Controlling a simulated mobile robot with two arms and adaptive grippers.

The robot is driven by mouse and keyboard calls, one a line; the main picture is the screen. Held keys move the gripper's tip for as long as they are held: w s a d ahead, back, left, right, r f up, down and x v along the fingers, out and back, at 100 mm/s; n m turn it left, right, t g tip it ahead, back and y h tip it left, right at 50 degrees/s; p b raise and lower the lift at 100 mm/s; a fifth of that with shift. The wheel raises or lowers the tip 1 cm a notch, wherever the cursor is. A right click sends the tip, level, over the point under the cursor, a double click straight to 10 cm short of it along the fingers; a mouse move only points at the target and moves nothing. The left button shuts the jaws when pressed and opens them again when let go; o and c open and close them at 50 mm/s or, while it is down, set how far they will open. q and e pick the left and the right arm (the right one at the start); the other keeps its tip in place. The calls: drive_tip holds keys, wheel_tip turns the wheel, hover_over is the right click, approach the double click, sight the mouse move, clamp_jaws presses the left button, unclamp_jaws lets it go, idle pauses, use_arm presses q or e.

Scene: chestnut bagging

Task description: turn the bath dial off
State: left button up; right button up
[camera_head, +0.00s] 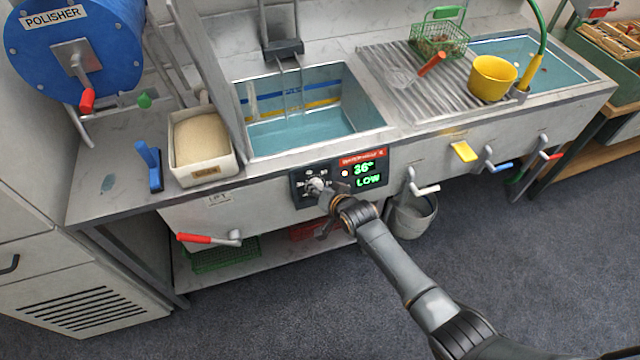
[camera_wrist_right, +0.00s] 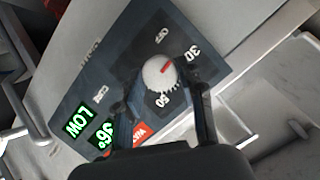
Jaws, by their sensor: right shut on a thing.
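The bath dial (camera_wrist_right: 157,74) is a round white knob on a dark panel (camera_head: 309,188) on the front of the sink unit. Its red pointer is turned toward the 30 mark, with OFF to one side and 50 to the other. My right gripper (camera_head: 322,191) is at the panel and shut on the dial, with a dark finger on either side of it in the wrist view (camera_wrist_right: 160,88). In the head view the gripper partly covers the dial. The display (camera_head: 367,174) beside it reads 36° and LOW in green. My left gripper is not in view.
The basin (camera_head: 305,140) above the panel holds water. A red-handled lever (camera_head: 208,238) is on the front at left, and a white-handled lever (camera_head: 424,188) is right of the panel. A bucket (camera_head: 414,217) stands below. Open floor lies in front.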

drive_tip(key=shift+s+a+f+n+t+h, duration=0.15)
drive_tip(key=shift+n+h, duration=0.5)
drive_tip(key=shift+n, duration=0.85)
drive_tip(key=shift+w+a+r+n+t+h, duration=0.1)
drive_tip(key=shift+n+t+h, duration=0.15)
drive_tip(key=shift+n+h, duration=0.85)
drive_tip(key=shift+n+y, duration=0.45)
drive_tip(key=shift+n, duration=0.15)
drive_tip(key=o, duration=1.2)
drive_tip(key=shift+c, duration=0.2)
drive_tip(key=shift+s, duration=0.1)
drive_tip(key=v, duration=1.2)
